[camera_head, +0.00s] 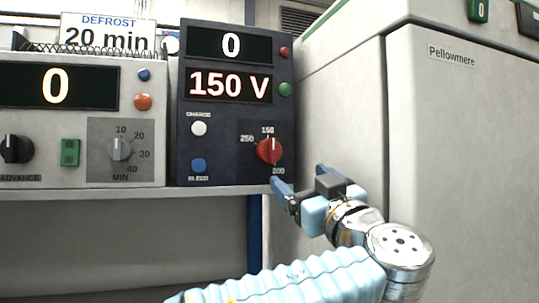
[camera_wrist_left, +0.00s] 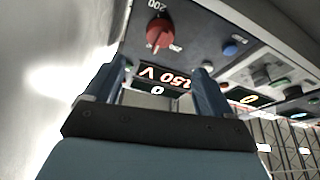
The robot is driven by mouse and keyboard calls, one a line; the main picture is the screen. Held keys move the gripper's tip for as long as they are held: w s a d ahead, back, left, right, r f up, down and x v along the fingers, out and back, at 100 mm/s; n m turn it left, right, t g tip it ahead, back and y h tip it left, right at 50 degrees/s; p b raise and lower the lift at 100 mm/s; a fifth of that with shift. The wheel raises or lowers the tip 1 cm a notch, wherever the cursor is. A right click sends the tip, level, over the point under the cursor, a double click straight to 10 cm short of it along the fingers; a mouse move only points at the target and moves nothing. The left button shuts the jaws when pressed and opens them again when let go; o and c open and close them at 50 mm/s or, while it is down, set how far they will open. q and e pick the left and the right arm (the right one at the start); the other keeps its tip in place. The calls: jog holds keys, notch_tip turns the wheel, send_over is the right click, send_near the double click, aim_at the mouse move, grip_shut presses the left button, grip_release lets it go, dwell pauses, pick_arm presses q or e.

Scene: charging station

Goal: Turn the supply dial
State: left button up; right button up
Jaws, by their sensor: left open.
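The supply dial (camera_head: 269,150) is a red knob on the dark blue supply unit (camera_head: 187,125) in the head view. Its light pointer mark points up toward 150, with 250 at left and 200 below. The unit's displays read 0 and 150 V. My left gripper (camera_head: 298,176) is open and empty, just below and right of the dial, apart from it. In the left wrist view the panel appears upside down. The red dial (camera_wrist_left: 160,33) shows there beyond the open fingers (camera_wrist_left: 160,68), with nothing between them. My right gripper is not in view.
A grey defrost timer unit (camera_head: 75,125) stands left of the supply unit on the same shelf (camera_head: 120,191). A white charge button (camera_head: 199,128) and a blue bleed button (camera_head: 198,165) sit left of the dial. A large pale Pellowmere cabinet (camera_head: 460,150) stands close on the right.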

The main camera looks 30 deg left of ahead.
aim_at(274, 156)
pick_arm(q)
jog(key=p+x, duration=0.4)
jog(key=x, duration=0.8)
jog(key=shift+w+a+r, duration=0.15)
jog(key=shift+a, duration=0.05)
jog(key=shift+c, duration=0.2)
jog(key=c, duration=1)
